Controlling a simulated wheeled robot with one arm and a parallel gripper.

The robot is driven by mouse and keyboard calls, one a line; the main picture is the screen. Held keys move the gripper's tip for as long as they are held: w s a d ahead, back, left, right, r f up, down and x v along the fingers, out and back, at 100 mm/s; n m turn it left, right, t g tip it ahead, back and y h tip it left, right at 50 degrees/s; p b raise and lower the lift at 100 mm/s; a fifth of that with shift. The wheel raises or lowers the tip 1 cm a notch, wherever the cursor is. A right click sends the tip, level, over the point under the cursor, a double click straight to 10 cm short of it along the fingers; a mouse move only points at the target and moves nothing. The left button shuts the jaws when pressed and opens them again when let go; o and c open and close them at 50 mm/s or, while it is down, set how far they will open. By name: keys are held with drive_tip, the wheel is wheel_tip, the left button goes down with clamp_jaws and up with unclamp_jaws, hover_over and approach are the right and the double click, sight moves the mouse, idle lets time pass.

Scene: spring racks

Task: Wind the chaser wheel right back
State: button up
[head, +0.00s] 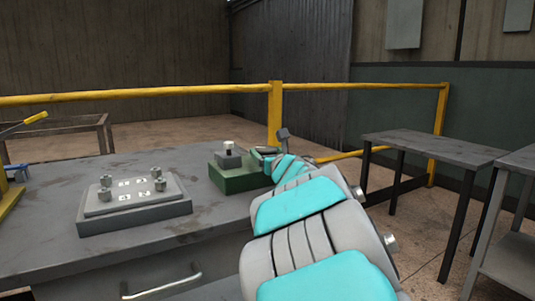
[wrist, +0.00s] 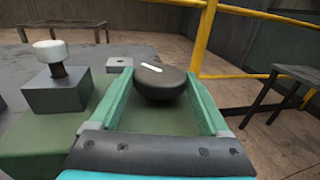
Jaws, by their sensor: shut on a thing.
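The chaser wheel appears as a dark round knob with a white line on top (wrist: 160,85), on the green base (wrist: 35,155). My gripper (wrist: 158,78) has its two green fingers on either side of the wheel and is shut on it. The white line lies near the left of the wheel's top, slanting slightly. In the head view the green base (head: 236,181) stands at the table's right edge. My gripper (head: 268,156) is at its right end, and my arm hides part of it.
A grey block with a white-capped post (wrist: 56,75) stands left of the wheel, on the same base. A grey plate with several metal posts and white markings (head: 135,197) lies left on the table (head: 60,215). Yellow rails (head: 150,93) run behind; another table (head: 435,148) stands right.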

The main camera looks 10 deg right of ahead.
drive_tip(key=shift+d+f+n+y+b, duration=0.15)
drive_tip(key=shift+d+n+y+b, duration=0.15)
drive_tip(key=shift+y+b, duration=0.3)
drive_tip(key=shift+d+n+g+y+b, duration=0.1)
drive_tip(key=shift+n+g+y+b, duration=0.2)
drive_tip(key=shift+n+y+b, duration=0.75)
drive_tip(key=shift+w+d+n+g+y+b, duration=0.1)
drive_tip(key=shift+n+g+y+b, duration=0.1)
drive_tip(key=shift+n+g+y, duration=0.95)
drive_tip(key=shift+w+d+n+g+y+b, duration=0.15)
drive_tip(key=shift+n+g+y, duration=0.35)
drive_tip(key=shift+y, duration=1.1)
drive_tip(key=shift+w+r+n+g+y+p, duration=0.1)
drive_tip(key=shift+n+g+y+p, duration=0.1)
drive_tip(key=shift+n+g+y, duration=0.45)
drive_tip(key=shift+s+r+n+g+y+p, duration=0.1)
drive_tip(key=shift+n+g+y+p, duration=0.15)
drive_tip(key=shift+n+g+y, duration=0.4)
drive_tip(key=shift+w+r+n+g+y+p, duration=0.1)
drive_tip(key=shift+n+g+y+p, duration=0.1)
drive_tip(key=shift+n+g+y, duration=0.7)
drive_tip(key=shift+g, duration=0.15)
drive_tip(key=shift+w+d+f+n+g+y+p, duration=0.15)
drive_tip(key=shift+n+g+y+p, duration=0.4)
drive_tip(key=shift+n+g+p, duration=0.65)
drive_tip(key=shift+w+a+r+n+g+y+p, duration=0.1)
drive_tip(key=shift+w+n+g+y+p, duration=0.1)
drive_tip(key=shift+n+g+y+p, duration=0.95)
